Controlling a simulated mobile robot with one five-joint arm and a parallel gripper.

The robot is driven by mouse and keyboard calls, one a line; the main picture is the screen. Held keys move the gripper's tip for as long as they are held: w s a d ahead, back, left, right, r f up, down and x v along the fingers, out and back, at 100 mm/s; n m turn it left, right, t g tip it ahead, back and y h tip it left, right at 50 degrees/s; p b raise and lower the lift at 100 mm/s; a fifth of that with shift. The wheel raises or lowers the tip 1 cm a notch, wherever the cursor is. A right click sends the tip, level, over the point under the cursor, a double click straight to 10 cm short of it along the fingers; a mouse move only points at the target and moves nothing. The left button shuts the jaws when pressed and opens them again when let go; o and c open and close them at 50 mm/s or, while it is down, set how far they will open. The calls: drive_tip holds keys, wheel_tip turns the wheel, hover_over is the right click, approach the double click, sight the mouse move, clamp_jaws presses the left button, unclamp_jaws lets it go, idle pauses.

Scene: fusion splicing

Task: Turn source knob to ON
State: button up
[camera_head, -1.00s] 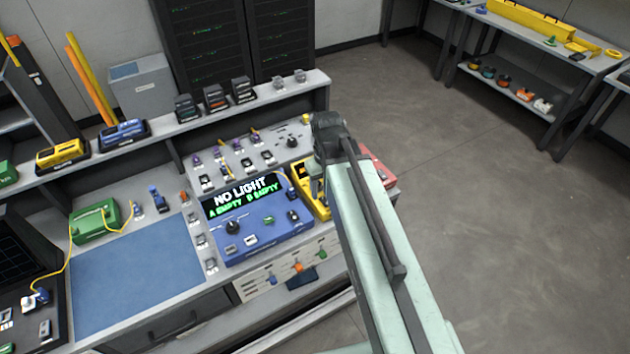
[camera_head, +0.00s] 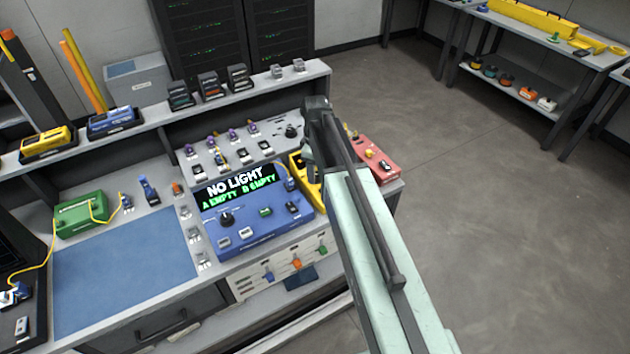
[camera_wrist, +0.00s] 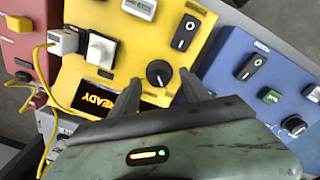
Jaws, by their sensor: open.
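A yellow box (camera_wrist: 130,45) fills the middle of the wrist view, with a lit "READY" display, a white-topped square part, a black rocker switch (camera_wrist: 186,32) and a round black knob (camera_wrist: 159,72) with a pale mark. I cannot read which knob is labelled source. My gripper (camera_wrist: 162,84) is open and empty; its two dark fingertips lie either side of this black knob in the picture, and contact cannot be told. In the head view my arm partly hides the yellow box (camera_head: 304,182).
The blue box (camera_head: 255,225) beside it reads "NO LIGHT" and has its own black knob (camera_head: 226,218). A red box (camera_head: 378,160) stands on the other side. A yellow cable (camera_wrist: 55,110) loops near the boxes. Small parts sit behind on the bench.

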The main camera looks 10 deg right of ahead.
drive_tip(key=shift+f, duration=0.65)
drive_tip(key=shift+r, duration=0.15)
drive_tip(key=shift+c, duration=0.3)
